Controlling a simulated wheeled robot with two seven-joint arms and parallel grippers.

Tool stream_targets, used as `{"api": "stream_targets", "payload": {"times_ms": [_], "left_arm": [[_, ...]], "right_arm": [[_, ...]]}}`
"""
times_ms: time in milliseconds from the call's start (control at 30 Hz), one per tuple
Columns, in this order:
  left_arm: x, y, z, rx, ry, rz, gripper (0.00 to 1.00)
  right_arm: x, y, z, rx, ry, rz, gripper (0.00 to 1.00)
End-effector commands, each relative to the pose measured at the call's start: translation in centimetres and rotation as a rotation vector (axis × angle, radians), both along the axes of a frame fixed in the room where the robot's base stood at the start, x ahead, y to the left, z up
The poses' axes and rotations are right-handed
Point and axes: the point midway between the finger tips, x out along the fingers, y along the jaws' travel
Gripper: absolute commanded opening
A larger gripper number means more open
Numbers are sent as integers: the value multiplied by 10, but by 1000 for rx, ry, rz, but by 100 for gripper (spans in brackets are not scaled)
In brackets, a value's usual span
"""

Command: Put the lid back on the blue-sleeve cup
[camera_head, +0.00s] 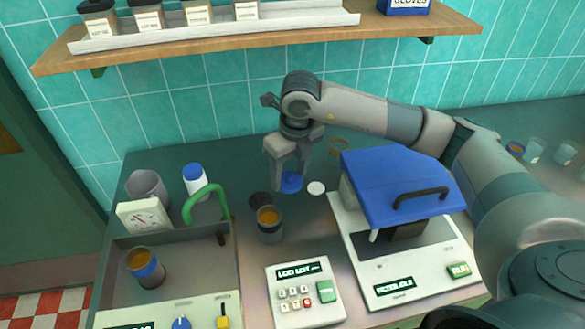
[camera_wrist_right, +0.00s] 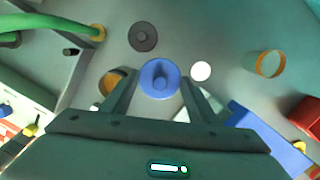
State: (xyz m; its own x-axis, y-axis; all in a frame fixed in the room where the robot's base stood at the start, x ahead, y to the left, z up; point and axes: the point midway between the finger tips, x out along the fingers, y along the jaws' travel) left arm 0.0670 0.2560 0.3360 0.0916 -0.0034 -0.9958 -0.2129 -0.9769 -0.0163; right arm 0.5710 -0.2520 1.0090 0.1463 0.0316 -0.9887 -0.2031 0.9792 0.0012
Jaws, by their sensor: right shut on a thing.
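My right gripper (camera_head: 289,176) is shut on the blue lid (camera_head: 291,183), above the counter. In the right wrist view the blue lid (camera_wrist_right: 160,78) shows between the fingertips (camera_wrist_right: 158,92), its knob facing the camera. The blue-sleeve cup (camera_head: 149,270), open at the top with amber liquid inside, stands upright at the left, in the grey tray-like station (camera_head: 190,272). It is well left of the gripper and apart from it. My left gripper is not in view.
A dark-sleeve cup (camera_head: 270,226), also open, stands near the gripper, with a dark lid (camera_head: 259,199) behind it. A white disc (camera_head: 316,188) lies to the right. A green arched handle (camera_head: 207,192) rises beside the station. The blue-lidded machine (camera_head: 395,180) stands at right.

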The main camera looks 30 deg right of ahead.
Motion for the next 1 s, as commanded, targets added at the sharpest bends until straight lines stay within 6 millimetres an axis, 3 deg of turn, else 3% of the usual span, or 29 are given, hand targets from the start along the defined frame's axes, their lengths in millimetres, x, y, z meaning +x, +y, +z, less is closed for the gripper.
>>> {"api": "stream_targets", "payload": {"times_ms": [1000], "left_arm": [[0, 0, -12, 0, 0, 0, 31]], "right_arm": [[-74, 41, 10, -2, -1, 2043, 33]]}}
